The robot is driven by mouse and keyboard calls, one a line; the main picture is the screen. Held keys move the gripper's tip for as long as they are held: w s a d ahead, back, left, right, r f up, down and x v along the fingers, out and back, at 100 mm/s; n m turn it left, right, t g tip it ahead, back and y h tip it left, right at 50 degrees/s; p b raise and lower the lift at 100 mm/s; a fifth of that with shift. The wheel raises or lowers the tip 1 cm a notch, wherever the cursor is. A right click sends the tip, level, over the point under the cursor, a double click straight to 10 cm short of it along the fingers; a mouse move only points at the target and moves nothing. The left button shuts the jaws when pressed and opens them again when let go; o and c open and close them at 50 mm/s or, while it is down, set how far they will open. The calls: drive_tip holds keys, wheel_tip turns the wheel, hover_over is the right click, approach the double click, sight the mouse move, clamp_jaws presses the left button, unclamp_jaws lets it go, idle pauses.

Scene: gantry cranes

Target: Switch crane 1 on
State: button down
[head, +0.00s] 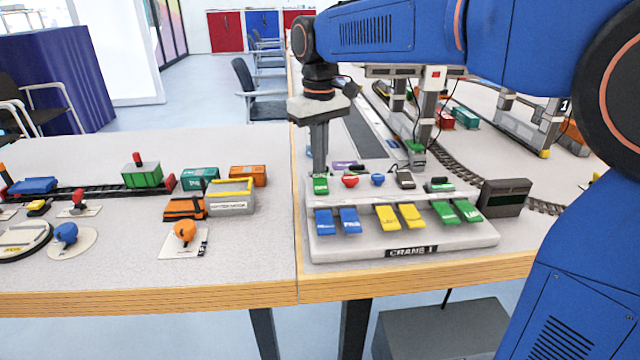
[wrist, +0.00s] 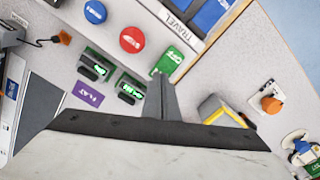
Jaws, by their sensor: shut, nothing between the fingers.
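The crane 1 console (head: 345,250) is a pale panel at the front of the right table, with a "CRANE 1" plate on its front edge. A green switch (head: 320,186) sits at its back left corner; in the wrist view this switch (wrist: 169,61) bears white lettering that seems to read "OFF". My gripper (head: 319,170) points straight down, shut and empty, just above or at the back of the green switch. Its fingers also show in the wrist view (wrist: 161,84), close beside the switch. I cannot tell whether they touch it.
A red button (head: 350,181) and a blue button (head: 377,180) stand right of the switch. Blue, yellow and green paddles (head: 400,215) line the console's front. A dark display box (head: 503,198) is at its right. A grey container (head: 230,198) and orange knob (head: 185,231) are left.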

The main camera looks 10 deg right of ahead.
sight(319, 176)
drive_tip(key=shift+f, duration=0.85)
idle(1.1)
drive_tip(key=shift+r, duration=3.55)
